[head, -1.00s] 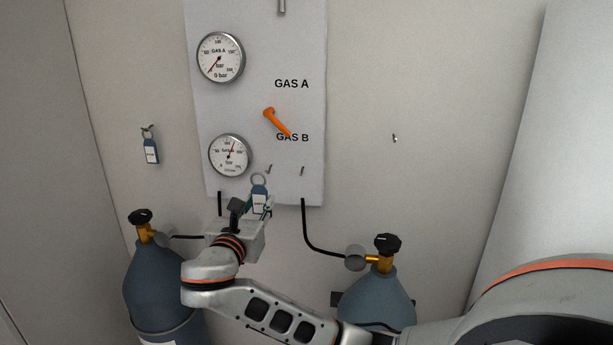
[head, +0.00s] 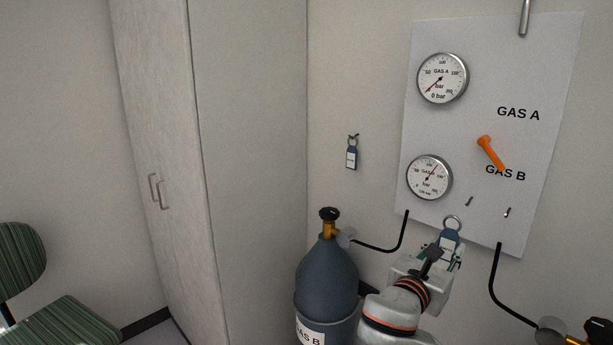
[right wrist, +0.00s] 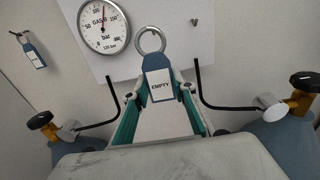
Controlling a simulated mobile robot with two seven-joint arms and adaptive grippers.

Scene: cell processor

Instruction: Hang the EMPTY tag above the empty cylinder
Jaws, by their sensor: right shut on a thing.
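My right gripper (head: 442,254) is shut on the blue EMPTY tag (head: 451,237), in front of the lower edge of the gas panel. In the right wrist view the tag (right wrist: 157,66) stands upright between the fingers (right wrist: 159,96), its white EMPTY label towards me and its metal ring (right wrist: 150,40) on top. The left cylinder (head: 327,279), labelled GAS B, stands at the wall. Of the right cylinder, only the black knob (head: 599,330) and brass valve show in the head view; its blue shoulder (right wrist: 290,138) shows in the right wrist view. My left gripper is not in view.
Another blue tag (head: 351,157) hangs on a wall hook above the GAS B cylinder. The panel (head: 545,60) carries a GAS A gauge (head: 442,78) at 0 bar, a GAS B gauge (head: 429,178) well above zero, an orange lever (head: 490,152) and two small pegs. A cabinet (head: 250,170) stands left.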

